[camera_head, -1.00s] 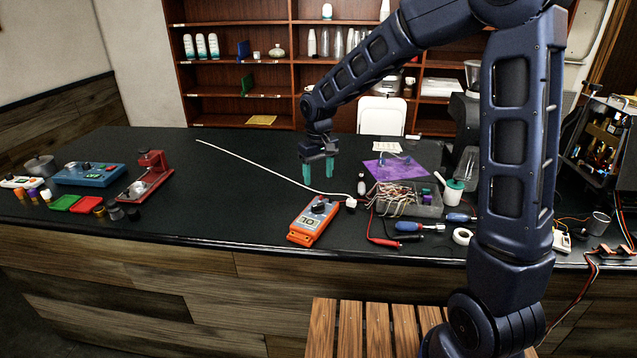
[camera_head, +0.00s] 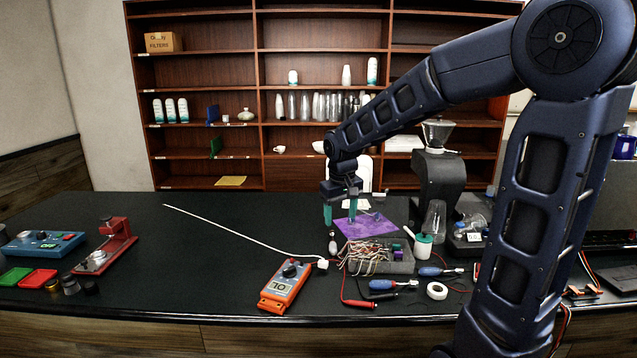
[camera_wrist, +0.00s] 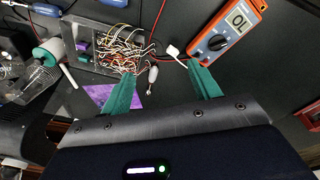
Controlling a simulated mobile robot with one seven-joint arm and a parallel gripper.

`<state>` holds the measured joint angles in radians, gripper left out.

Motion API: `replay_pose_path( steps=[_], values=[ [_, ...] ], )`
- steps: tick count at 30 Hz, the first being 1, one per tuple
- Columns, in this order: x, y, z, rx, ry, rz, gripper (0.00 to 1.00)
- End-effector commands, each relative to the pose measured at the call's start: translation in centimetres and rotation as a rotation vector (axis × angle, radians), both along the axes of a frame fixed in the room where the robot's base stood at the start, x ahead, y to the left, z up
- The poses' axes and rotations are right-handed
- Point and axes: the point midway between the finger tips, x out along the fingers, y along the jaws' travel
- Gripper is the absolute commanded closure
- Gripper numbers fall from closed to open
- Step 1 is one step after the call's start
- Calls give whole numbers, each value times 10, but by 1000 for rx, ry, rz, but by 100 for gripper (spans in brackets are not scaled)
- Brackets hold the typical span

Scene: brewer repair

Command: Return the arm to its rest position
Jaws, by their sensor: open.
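My gripper (camera_head: 340,208) has two green fingers and hangs above the back part of the black counter, by the left edge of a purple mat (camera_head: 368,224). In the wrist view my gripper (camera_wrist: 163,90) has its fingers spread apart with nothing between them. My arm reaches in from the right of the head view and is bent at the elbow, with its forearm stretched out over the counter. The fingertips are clear of the multimeter (camera_head: 284,284) and of the grey tray (camera_head: 400,263) of wires.
The counter (camera_head: 150,260) is clear at centre left. A white cable (camera_head: 240,235) crosses it. Screwdrivers (camera_head: 385,284), a tape roll (camera_head: 437,291) and a white bottle (camera_head: 423,246) lie or stand near the tray. A grinder (camera_head: 440,175) stands behind, before shelves (camera_head: 325,88).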

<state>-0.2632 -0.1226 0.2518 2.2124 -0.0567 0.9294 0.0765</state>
Motion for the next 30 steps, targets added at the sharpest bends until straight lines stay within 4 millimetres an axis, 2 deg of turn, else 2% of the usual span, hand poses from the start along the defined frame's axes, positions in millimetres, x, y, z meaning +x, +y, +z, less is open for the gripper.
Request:
replay_pose_path(
  steps=[1, 6, 15, 24, 30],
  values=[
    [-6, -16, 8, 3, -17, -27, 38],
    [-26, -66, 26, 17, -63, -111, 38],
    [-76, -141, 47, 52, -142, -256, 38],
    [-133, -198, 51, 101, -218, -388, 38],
    [-157, -216, 47, 125, -249, -439, 38]
  ],
)
